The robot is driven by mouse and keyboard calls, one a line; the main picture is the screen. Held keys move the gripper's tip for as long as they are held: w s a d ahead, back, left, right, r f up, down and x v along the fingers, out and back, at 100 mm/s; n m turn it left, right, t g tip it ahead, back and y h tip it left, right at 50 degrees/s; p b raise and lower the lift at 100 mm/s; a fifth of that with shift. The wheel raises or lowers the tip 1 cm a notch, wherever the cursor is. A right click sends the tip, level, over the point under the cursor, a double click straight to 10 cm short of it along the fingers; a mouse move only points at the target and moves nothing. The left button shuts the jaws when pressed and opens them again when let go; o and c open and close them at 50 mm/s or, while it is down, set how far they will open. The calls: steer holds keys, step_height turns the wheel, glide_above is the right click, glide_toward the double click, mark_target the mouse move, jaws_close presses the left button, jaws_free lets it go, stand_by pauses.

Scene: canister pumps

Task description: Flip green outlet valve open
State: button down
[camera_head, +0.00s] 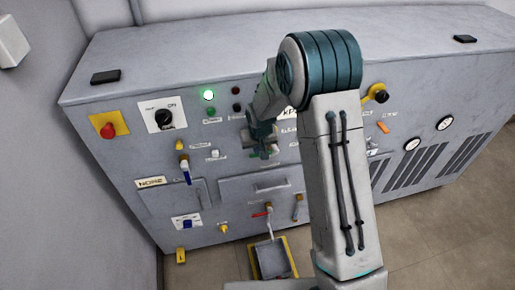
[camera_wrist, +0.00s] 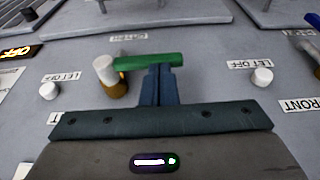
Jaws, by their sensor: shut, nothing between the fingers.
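The green valve handle (camera_wrist: 148,62) lies nearly level across the wrist view, reaching right from a white and brass valve body (camera_wrist: 107,72) on the grey panel. My gripper (camera_wrist: 162,70) is shut and empty, its fingertips at the right part of the green handle; I cannot tell whether they touch it.
The grey cabinet (camera_head: 240,180) carries a blue-handled valve (camera_head: 185,170), a red lever (camera_head: 261,213), a red button (camera_head: 108,131) on yellow, and gauges (camera_head: 445,123). White knobs (camera_wrist: 262,76) and (camera_wrist: 48,90) flank the green valve. A yellow-edged pedal (camera_head: 271,259) sits on the floor.

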mark_target(254, 156)
steer(key=shift+a+f+h+b, duration=0.25)
steer(key=shift+f+h+b, duration=0.15)
steer(key=shift+b, duration=0.45)
steer(key=f+h+b, duration=0.1)
steer(key=b, duration=0.2)
steer(key=a+f+h+b, duration=0.1)
steer(key=h+b, duration=0.1)
steer(key=b, duration=0.2)
steer(key=shift+s+f+n+t, duration=0.1)
steer(key=shift+f+n+t, duration=0.3)
steer(key=d+f+n+t+h+b, duration=0.2)
steer(key=d+f+t+h+b, duration=0.2)
steer(key=h+b, duration=0.9)
steer(key=shift+w+f+n+b, duration=0.4)
steer(key=shift+f+b, duration=1.4)
steer(key=shift+b, duration=0.1)
steer(key=shift+d+t, duration=0.15)
steer(key=shift+t, duration=0.15)
